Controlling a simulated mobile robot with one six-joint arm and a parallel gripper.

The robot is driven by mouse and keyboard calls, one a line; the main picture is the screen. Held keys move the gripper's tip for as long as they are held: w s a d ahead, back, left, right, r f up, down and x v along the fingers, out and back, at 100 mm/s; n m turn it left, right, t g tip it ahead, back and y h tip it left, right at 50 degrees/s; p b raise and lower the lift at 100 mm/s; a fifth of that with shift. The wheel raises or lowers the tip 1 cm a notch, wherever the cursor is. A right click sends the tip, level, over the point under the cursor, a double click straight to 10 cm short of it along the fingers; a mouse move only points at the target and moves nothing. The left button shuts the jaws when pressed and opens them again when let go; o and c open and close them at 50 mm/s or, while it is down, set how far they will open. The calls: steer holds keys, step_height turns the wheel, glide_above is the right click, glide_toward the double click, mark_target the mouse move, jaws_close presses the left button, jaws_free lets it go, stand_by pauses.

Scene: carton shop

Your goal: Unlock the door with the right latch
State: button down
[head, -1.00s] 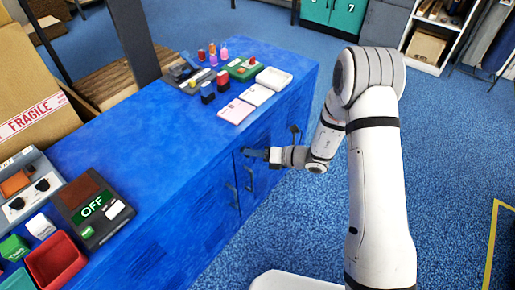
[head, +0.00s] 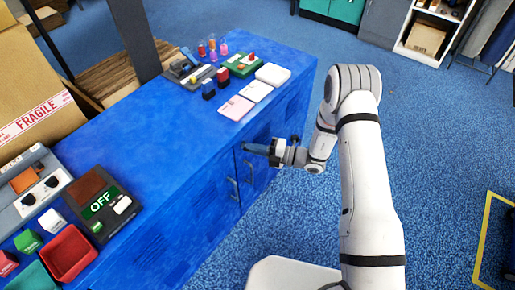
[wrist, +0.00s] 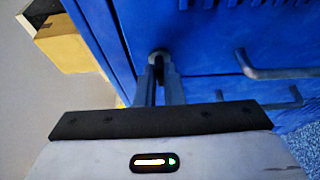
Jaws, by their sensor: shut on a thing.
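The blue cabinet (head: 190,215) has two doors side by side in its front, with grey bar handles (head: 233,190). The handles also show in the wrist view (wrist: 272,73). My gripper (head: 255,149) is at the upper part of the cabinet front, above the handles. In the wrist view my gripper (wrist: 158,75) has its two fingers close together on a small round dark latch knob (wrist: 158,55) on the blue front. The fingers partly hide the knob, so I cannot tell how far it is turned.
The blue top holds a panel reading OFF (head: 98,205), a red bin (head: 69,253), white and pink pads (head: 237,108) and stamps near the back. A large carton (head: 35,80) stands at the left. Blue carpet is clear to the right of the cabinet.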

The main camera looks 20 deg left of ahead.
steer(key=shift+a+r, duration=0.25)
stand_by(0.3)
steer(key=c, duration=1.7)
jaws_free()
steer(key=shift+o, duration=0.8)
steer(key=shift+f, duration=0.2)
steer(key=d, duration=0.8)
